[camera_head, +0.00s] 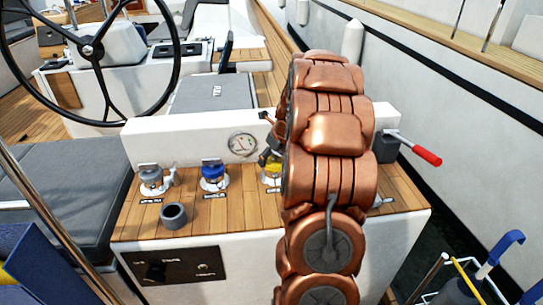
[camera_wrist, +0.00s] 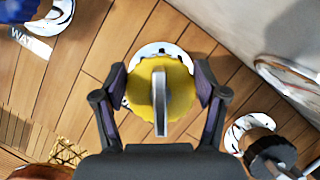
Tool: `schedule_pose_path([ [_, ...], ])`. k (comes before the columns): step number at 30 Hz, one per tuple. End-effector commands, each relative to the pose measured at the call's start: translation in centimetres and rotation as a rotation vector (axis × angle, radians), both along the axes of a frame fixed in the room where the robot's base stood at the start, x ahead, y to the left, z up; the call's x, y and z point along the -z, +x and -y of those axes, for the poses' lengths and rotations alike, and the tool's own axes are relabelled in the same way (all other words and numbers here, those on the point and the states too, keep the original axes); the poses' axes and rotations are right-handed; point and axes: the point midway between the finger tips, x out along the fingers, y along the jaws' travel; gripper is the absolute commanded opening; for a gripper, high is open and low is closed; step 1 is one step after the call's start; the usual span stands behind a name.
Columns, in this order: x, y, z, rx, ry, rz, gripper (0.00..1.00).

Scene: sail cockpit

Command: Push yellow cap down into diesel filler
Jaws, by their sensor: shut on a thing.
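The yellow cap (camera_wrist: 174,80) with a silver bar handle is between the two fingers of my gripper (camera_wrist: 160,90) in the wrist view. My gripper is shut on its sides. Directly behind the cap is the round chrome diesel filler (camera_wrist: 143,52), mostly hidden by it, so I cannot tell how deep the cap sits. In the head view a small part of the yellow cap (camera_head: 273,166) shows left of my copper-coloured arm, over the filler's chrome rim (camera_head: 268,180). My arm hides the rest.
A blue cap (camera_head: 213,171) and a grey cap (camera_head: 150,176) sit on chrome fittings to the left on the wooden deck. A grey cup (camera_head: 174,215) stands in front. A gauge (camera_head: 242,144) is on the white wall behind. A red-handled lever (camera_head: 425,155) is at the right.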

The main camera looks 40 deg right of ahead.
Motion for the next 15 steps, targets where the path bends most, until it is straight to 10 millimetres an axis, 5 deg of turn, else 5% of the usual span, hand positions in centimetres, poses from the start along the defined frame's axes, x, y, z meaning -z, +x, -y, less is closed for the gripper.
schedule_pose_path([
  [12,0.63,0.03,0.03,0.0,-0.001,0.001,0.3],
  [13,0.6,0.04,0.04,-0.001,-0.001,0.001,0.75],
  [15,0.6,0.04,0.04,0.0,-0.001,0.001,0.82],
])
